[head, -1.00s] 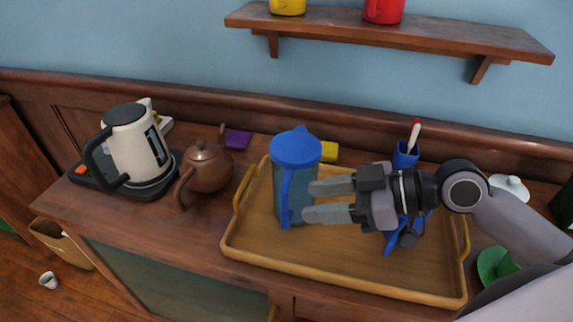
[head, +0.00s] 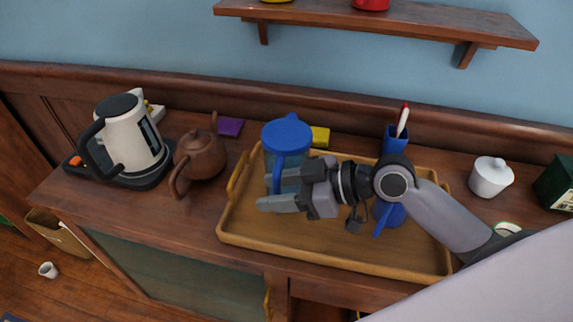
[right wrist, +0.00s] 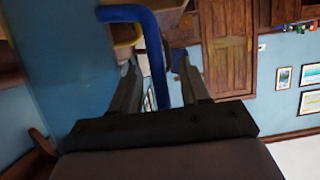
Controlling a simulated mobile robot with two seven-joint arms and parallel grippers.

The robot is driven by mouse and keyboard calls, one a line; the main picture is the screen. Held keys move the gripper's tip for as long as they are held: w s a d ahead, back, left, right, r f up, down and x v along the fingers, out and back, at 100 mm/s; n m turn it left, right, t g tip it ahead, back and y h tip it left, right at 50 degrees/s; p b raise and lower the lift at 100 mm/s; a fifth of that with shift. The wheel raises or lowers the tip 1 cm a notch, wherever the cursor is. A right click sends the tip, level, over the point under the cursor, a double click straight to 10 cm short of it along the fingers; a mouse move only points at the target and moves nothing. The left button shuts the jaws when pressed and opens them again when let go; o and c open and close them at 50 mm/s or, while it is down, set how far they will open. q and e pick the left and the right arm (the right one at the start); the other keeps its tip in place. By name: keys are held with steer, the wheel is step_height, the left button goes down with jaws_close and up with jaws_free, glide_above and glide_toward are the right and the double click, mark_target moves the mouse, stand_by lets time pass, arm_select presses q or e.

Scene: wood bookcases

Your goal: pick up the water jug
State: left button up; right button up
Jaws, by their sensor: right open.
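The water jug (head: 286,136) stands upright on the wooden tray (head: 330,252). It has a blue lid, a blue handle and a see-through bluish body. My right gripper (head: 266,194) is open in front of the jug and hides much of its lower body and handle. In the right wrist view, the jug's blue handle (right wrist: 152,38) runs down between the two open fingers (right wrist: 156,70), with gaps showing on both sides. My left gripper is not in view.
A brown teapot (head: 203,155) and a white kettle (head: 133,130) on a dark base stand left of the tray. A blue cup (head: 390,143) with a red-and-white item stands behind my arm. A white lidded pot (head: 490,176) is at right. A shelf (head: 380,24) hangs above.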

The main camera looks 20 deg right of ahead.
jaws_close()
stand_by(1.3)
steer(key=shift+r, duration=0.15)
